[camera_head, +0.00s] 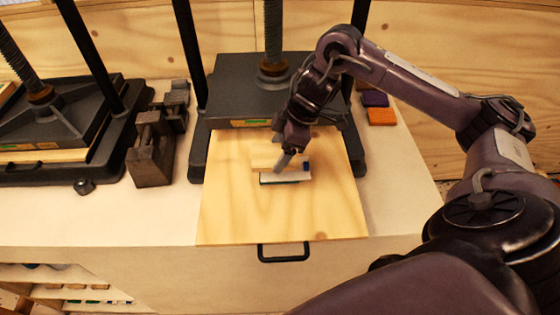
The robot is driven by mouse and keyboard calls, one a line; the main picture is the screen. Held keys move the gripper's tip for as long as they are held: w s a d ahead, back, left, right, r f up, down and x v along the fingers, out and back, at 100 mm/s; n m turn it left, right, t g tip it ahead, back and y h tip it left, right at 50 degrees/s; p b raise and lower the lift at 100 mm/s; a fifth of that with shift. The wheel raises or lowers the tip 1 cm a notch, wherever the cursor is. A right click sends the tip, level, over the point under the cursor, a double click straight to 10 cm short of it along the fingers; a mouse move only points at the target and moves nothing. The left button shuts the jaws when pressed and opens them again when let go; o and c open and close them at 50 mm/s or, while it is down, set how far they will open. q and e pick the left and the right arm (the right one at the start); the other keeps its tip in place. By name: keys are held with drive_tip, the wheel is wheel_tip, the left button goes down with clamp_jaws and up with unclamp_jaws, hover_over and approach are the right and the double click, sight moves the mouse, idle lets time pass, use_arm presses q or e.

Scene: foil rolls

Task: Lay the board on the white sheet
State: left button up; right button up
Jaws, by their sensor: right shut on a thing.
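My right gripper (287,158) reaches down over a large pale wooden panel (285,218) in front of the middle press. It is shut on what looks like a small light-wood board (264,160), partly hidden behind its fingers. A small flat white piece, which looks like the white sheet (285,178), shows just in front of the fingers with a dark edge. I cannot tell whether the board touches it. My left gripper is not in view.
The middle press (235,85) stands behind the panel, its black posts close to my right arm. A second press (60,130) and a dark metal block (150,150) stand on the left. Orange (381,116) and purple (375,98) blocks lie to the right.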

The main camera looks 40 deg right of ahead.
drive_tip(key=shift+f, duration=0.45)
wheel_tip(320, 180, down, 2)
drive_tip(key=shift+s+f, duration=0.1)
drive_tip(key=shift+f, duration=0.15)
drive_tip(key=shift+f, duration=0.1)
drive_tip(key=o, duration=1)
